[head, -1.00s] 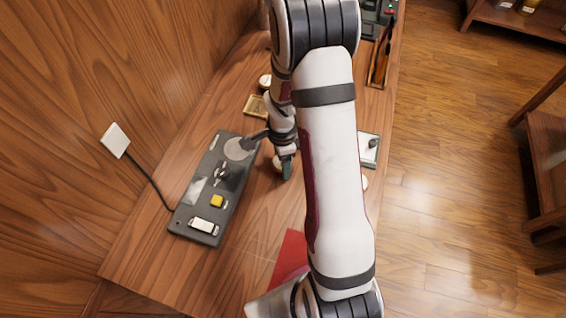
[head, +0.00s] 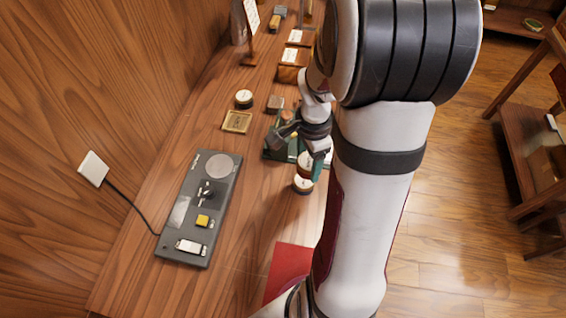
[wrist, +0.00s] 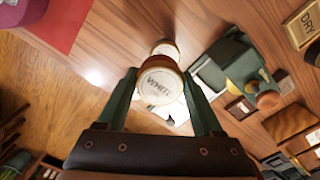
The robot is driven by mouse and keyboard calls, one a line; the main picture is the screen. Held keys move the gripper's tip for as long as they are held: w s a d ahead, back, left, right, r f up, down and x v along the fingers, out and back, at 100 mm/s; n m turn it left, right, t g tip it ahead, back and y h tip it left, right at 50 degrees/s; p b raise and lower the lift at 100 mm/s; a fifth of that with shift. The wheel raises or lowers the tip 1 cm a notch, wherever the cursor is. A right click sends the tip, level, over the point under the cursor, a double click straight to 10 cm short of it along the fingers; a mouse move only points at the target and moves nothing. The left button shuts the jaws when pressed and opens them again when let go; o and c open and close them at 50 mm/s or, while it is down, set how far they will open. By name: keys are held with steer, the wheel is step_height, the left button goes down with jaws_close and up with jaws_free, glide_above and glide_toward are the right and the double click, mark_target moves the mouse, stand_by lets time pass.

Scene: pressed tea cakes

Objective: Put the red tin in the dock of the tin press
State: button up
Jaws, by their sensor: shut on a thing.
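My gripper (wrist: 158,78) is shut on a round tin (wrist: 160,88) with a white lid whose label seems to read "WHITE"; its side looks reddish brown. In the head view my gripper (head: 316,165) holds this tin (head: 306,163) over the table. A second white-lidded tin (head: 302,185) stands just in front; it also shows beyond the held tin in the wrist view (wrist: 165,47). A green device (wrist: 238,68) with a wooden knob and a pale plate, possibly the tin press, is beside the held tin. In the head view its green base (head: 271,155) is partly hidden by my gripper.
A grey panel (head: 177,240) with a round disc, lever and yellow button lies left on the table. A red mat (head: 287,268) lies in front. Wood between panel and mat is clear.

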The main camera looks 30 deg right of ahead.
steer(key=s+d+r, duration=0.2)
steer(key=s+d, duration=0.1)
steer(key=d, duration=1.1)
steer(key=w+a+f, duration=0.1)
steer(key=w+f, duration=0.1)
steer(key=w, duration=0.1)
steer(key=w+a+f, duration=0.1)
steer(key=w+f, duration=0.1)
steer(key=w, duration=0.1)
steer(key=w+a+f, duration=0.1)
steer(key=w+f, duration=0.1)
steer(key=w, duration=0.2)
steer(key=shift+a+f, duration=0.1)
step_height(320, 180, down, 4)
steer(key=shift+w+f, duration=0.1)
steer(key=shift+w, duration=0.05)
steer(key=shift+f, duration=0.15)
steer(key=o, duration=1.4)
